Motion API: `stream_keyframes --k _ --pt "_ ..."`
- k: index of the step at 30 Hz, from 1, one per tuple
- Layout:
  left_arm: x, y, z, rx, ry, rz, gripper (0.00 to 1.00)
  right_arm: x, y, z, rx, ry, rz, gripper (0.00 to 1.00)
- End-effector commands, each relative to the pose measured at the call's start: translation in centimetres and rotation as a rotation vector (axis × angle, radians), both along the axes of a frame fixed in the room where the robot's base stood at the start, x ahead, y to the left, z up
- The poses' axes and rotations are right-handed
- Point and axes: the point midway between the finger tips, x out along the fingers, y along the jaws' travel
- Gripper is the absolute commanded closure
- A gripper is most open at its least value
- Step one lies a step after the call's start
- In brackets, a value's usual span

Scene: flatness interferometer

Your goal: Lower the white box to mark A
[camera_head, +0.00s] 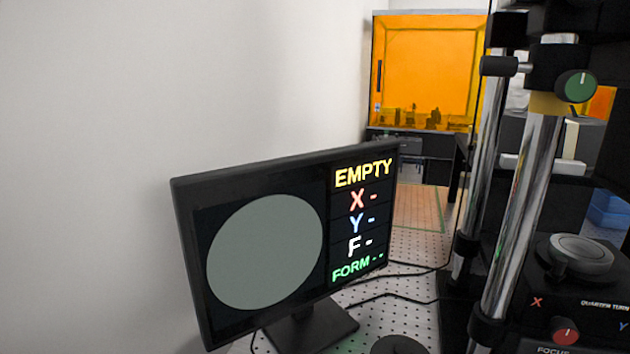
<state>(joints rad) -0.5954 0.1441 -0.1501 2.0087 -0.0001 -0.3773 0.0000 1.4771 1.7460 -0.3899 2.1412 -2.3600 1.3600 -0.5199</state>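I cannot make out a white box for certain, and no mark A is legible in this view. Pale white parts (542,165) show behind the chrome columns at the right, partly hidden, and I cannot tell what they belong to. Neither of my grippers is in view.
A black monitor (183,245) reads EMPTY, X -, Y -, F -, FORM --. It stands on a perforated table (408,250) with cables. At the right are chrome columns (525,215), a green-faced knob (576,86), a red knob (565,331) and a silver disc (580,250). An orange-windowed enclosure (425,65) stands behind.

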Motion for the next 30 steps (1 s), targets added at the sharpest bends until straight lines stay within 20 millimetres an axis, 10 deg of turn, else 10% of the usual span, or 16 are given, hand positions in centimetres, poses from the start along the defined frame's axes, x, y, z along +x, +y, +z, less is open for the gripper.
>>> stream_keyframes --k 30 --pt "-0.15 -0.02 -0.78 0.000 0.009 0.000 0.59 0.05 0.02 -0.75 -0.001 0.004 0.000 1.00"
